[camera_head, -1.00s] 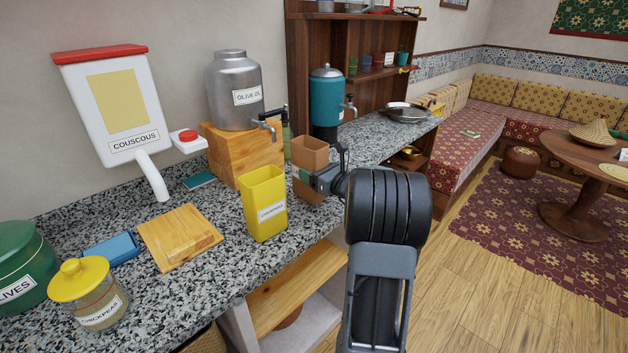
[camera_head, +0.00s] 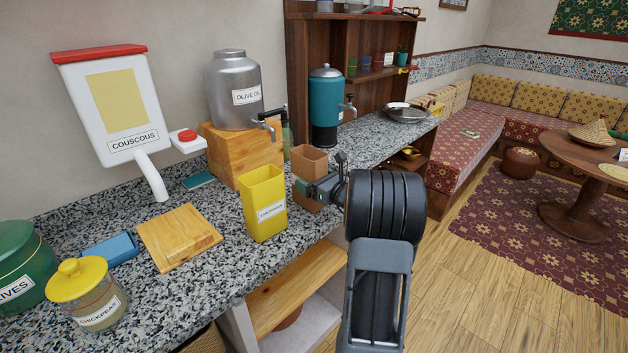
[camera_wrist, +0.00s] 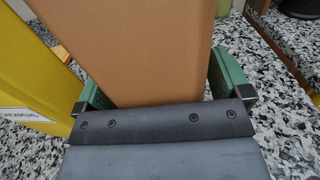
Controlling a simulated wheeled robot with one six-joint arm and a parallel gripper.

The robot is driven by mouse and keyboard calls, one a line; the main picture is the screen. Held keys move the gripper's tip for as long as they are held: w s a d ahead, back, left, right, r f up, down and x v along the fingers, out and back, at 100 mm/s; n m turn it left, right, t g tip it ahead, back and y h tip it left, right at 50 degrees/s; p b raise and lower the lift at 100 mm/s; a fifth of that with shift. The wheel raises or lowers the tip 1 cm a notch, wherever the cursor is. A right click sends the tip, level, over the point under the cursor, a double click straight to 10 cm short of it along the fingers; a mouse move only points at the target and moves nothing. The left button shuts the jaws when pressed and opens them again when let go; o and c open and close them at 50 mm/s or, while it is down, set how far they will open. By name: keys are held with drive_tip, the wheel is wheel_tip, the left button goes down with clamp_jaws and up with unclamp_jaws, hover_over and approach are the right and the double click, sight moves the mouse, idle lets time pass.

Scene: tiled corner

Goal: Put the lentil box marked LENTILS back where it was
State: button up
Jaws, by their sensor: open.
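A brown open-topped box (camera_head: 309,162) stands upright on the counter, right of the yellow box. No LENTILS lettering is readable on it from these views, so I cannot confirm its mark. My gripper (camera_head: 308,187) is open around its lower part. In the wrist view the brown box (camera_wrist: 140,45) lies between the green fingers of my gripper (camera_wrist: 160,85), one on each side. My gripper hides part of the box's near side and base.
A yellow open box (camera_head: 264,200) with a small label stands close on the left. A wooden block (camera_head: 243,157) carrying the olive oil tank (camera_head: 233,90) stands behind. A teal dispenser (camera_head: 326,100) is farther back. The counter's front edge is close to the brown box.

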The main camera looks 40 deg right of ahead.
drive_tip(key=shift+r, duration=0.2)
drive_tip(key=s+d, duration=0.2)
drive_tip(key=s, duration=1)
drive_tip(key=a+n+g+y, duration=0.1)
drive_tip(key=a, duration=0.1)
drive_tip(key=w+a+n+g+y, duration=0.1)
drive_tip(key=a+n, duration=0.1)
drive_tip(key=a, duration=0.1)
drive_tip(key=a+n+g+y, duration=0.1)
drive_tip(key=a+n, duration=0.1)
drive_tip(key=a, duration=0.1)
drive_tip(key=shift+w+a+f+y+b, duration=0.25)
drive_tip(key=shift+w+f+y+b, duration=0.05)
drive_tip(key=shift+f+b, duration=0.1)
drive_tip(key=s+a+f+n+g+y, duration=0.2)
drive_tip(key=a+n+g, duration=0.5)
drive_tip(key=a, duration=0.5)
drive_tip(key=s+a+f+n+g+h, duration=0.1)
drive_tip(key=s+a+n+h, duration=0.3)
drive_tip(key=n, duration=0.7)
drive_tip(key=s+a+f+n+g+h, duration=0.2)
drive_tip(key=s+n, duration=0.5)
drive_tip(key=n, duration=0.4)
drive_tip(key=a+g+h, duration=0.1)
drive_tip(key=h, duration=0.1)
drive_tip(key=shift+s+a+g+h, duration=0.15)
drive_tip(key=shift+a+g+h, duration=0.25)
